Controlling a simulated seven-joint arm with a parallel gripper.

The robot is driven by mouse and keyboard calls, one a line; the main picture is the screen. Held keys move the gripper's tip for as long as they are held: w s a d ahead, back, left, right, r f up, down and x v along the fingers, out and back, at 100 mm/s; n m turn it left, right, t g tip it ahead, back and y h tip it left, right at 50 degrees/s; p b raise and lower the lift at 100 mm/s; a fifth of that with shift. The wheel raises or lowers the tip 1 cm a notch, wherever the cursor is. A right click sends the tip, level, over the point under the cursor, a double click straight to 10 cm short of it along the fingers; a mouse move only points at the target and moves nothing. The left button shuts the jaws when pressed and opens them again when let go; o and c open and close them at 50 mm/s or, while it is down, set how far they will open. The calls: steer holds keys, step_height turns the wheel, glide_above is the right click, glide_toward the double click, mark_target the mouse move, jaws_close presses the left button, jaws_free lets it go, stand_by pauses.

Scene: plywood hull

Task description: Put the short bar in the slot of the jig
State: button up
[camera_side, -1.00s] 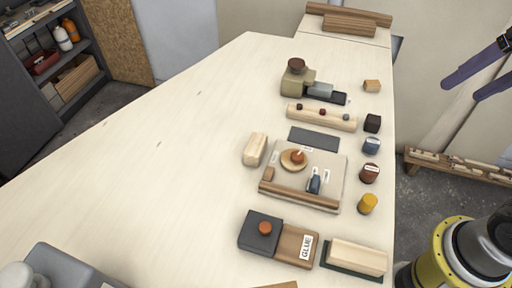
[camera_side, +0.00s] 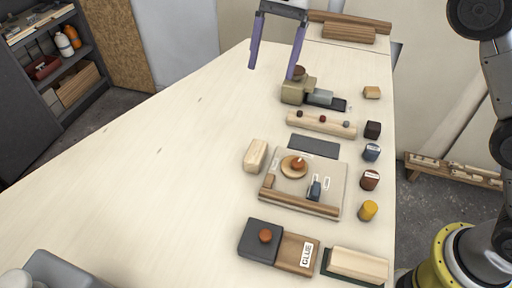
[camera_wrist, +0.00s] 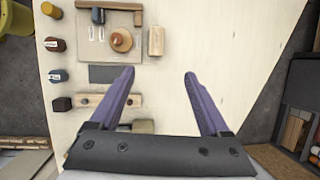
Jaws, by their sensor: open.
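A short pale wood bar (camera_side: 255,155) lies on the table just left of the jig, apart from it. The jig (camera_side: 334,178) is a flat beige board with a brown rail along its near edge, a round wooden disc with an orange-brown knob, and a small blue part. I cannot clearly make out its slot. In the wrist view the bar (camera_wrist: 156,41) stands just right of the jig (camera_wrist: 88,47). My gripper (camera_side: 271,72) is open and empty above the far part of the table. In the wrist view its purple fingers (camera_wrist: 159,74) are spread, short of the bar.
A dark mat (camera_side: 314,141), a pegged pale rail (camera_side: 321,124) and a beige device (camera_side: 295,90) lie beyond the jig. Several small blocks, including a yellow one (camera_side: 368,210), line the right. A glue-labelled box (camera_side: 292,250) and a larger pale block (camera_side: 358,264) are nearer.

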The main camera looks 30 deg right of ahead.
steer(key=g, duration=0.1)
glide_above(256, 150)
steer(key=w+d, duration=0.1)
steer(key=w, duration=0.1)
steer(key=f, duration=1.2)
steer(key=shift+w+d+f, duration=0.2)
steer(key=shift+f, duration=0.05)
steer(key=shift+s+d+x, duration=0.1)
steer(key=shift+x, duration=0.85)
steer(key=shift+s+d+x, duration=0.1)
steer(key=shift+d+x, duration=0.05)
steer(key=shift+x, duration=0.85)
steer(key=shift+s+d+x, duration=0.1)
steer(key=shift+x, duration=0.85)
jaws_close()
